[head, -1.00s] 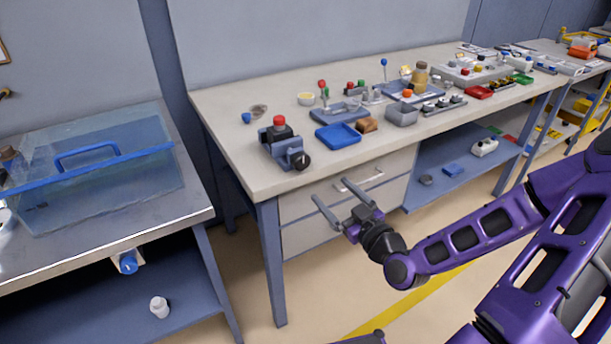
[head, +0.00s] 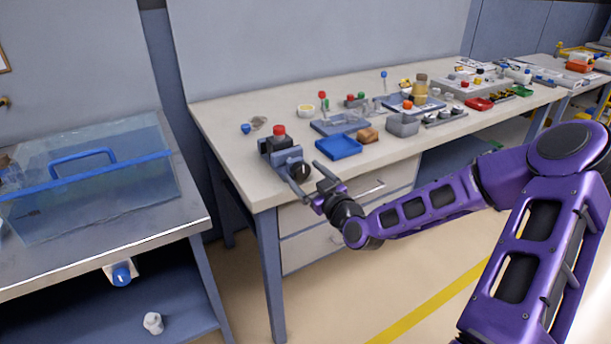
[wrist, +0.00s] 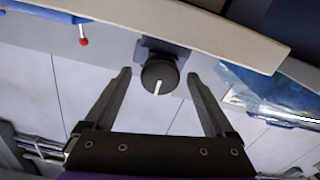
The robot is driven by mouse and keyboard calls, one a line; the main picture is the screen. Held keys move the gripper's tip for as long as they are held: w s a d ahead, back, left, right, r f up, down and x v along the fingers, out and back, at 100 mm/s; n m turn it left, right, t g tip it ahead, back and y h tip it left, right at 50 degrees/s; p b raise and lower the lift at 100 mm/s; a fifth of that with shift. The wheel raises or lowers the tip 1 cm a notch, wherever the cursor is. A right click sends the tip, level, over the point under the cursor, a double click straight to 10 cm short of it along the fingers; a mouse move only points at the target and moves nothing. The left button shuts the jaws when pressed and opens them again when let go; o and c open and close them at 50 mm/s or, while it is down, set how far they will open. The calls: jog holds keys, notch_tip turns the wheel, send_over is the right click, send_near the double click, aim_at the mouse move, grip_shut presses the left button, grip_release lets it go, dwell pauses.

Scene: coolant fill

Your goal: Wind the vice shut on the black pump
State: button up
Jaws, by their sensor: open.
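The blue-grey vice (head: 283,160) stands at the near left corner of the workbench. The black pump (head: 274,144) with a red cap sits at its jaws; whether they touch it I cannot tell. The vice's round black knob (head: 300,172) faces the front, and it also shows in the wrist view (wrist: 160,75) with a white mark pointing down in that picture. My gripper (head: 304,182) is open, its two fingers on either side of the knob. In the wrist view the fingers (wrist: 159,75) are apart, with clear gaps beside the knob.
Drawers (head: 300,240) are below the bench edge. A clear tank (head: 90,190) with a blue handle stands on the left table.

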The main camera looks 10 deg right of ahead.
jog(key=c, duration=1.4)
jog(key=shift+m, duration=0.3)
jog(key=m+p, duration=0.1)
jog(key=m, duration=0.4)
jog(key=shift+m, duration=0.3)
jog(key=m+p, duration=0.1)
jog(key=m, duration=0.4)
jog(key=m+p, duration=0.1)
jog(key=m, duration=0.5)
jog(key=shift+m, duration=0.4)
jog(key=m, duration=0.5)
jog(key=shift+m, duration=0.3)
jog(key=shift+f, duration=0.1)
